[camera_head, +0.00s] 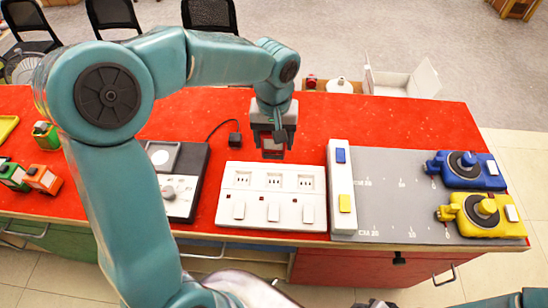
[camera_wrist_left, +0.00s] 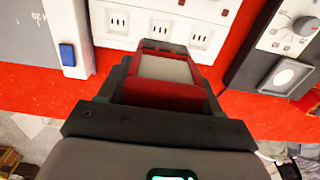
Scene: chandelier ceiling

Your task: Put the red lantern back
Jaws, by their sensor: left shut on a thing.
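The red lantern (camera_head: 272,153) is a small boxy thing with a pale panel. My left gripper (camera_head: 272,132) is shut on it, pointing down, above the back edge of the white socket panel (camera_head: 271,224). In the left wrist view the lantern (camera_wrist_left: 165,93) sits between the fingers, and its red frame and grey-white face show. Behind it, the panel's sockets (camera_wrist_left: 118,20) show in part. I cannot tell how high the lantern hangs above the table. A green lantern (camera_head: 45,134), another green one (camera_head: 12,176) and an orange one (camera_head: 42,180) stand at the far left. My right gripper is not in view.
A dial box (camera_head: 185,210) stands left of the panel, with a small black plug (camera_head: 235,140) behind. To the right are a white switch block (camera_head: 340,180), a grey mat (camera_head: 390,190), and blue (camera_head: 470,180) and yellow (camera_head: 480,222) devices. Red table top (camera_head: 420,118) is clear at the back right.

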